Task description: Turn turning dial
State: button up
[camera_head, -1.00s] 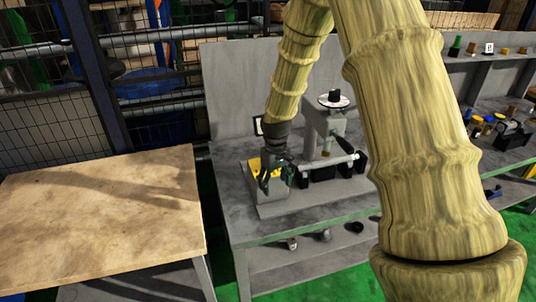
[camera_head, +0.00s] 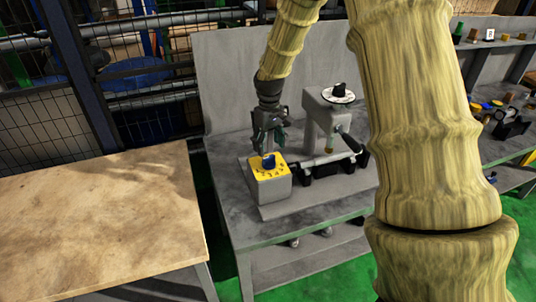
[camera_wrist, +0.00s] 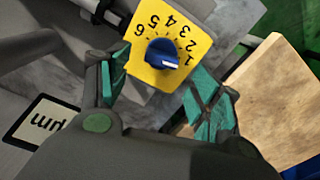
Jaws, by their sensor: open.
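The turning dial is a blue knob (camera_wrist: 162,52) with a white mark on a yellow plate (camera_wrist: 198,42) numbered 1 to 6. In the wrist view the white mark points to the lower right, near the 1. In the head view the blue knob (camera_head: 268,161) sits on top of a grey block (camera_head: 270,188) at the machine's left end. My gripper (camera_head: 268,148) is above the dial, pointing down. Its green-padded fingers (camera_wrist: 158,85) are open and apart, with the knob ahead of them. No contact with the knob shows, and nothing is held.
The grey machine column (camera_head: 323,125) with a white disc and black knob (camera_head: 338,93) stands to the right, with a lever (camera_head: 348,138). A grey back panel (camera_head: 225,85) rises behind. A wooden table (camera_head: 95,215) at left is bare.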

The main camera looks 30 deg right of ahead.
aim_at(269, 156)
jog(key=shift+a+f+p, duration=0.1)
jog(key=shift+f+p, duration=0.6)
jog(key=shift+f, duration=2.1)
jog(key=shift+c, duration=0.3)
jog(key=c, duration=1)
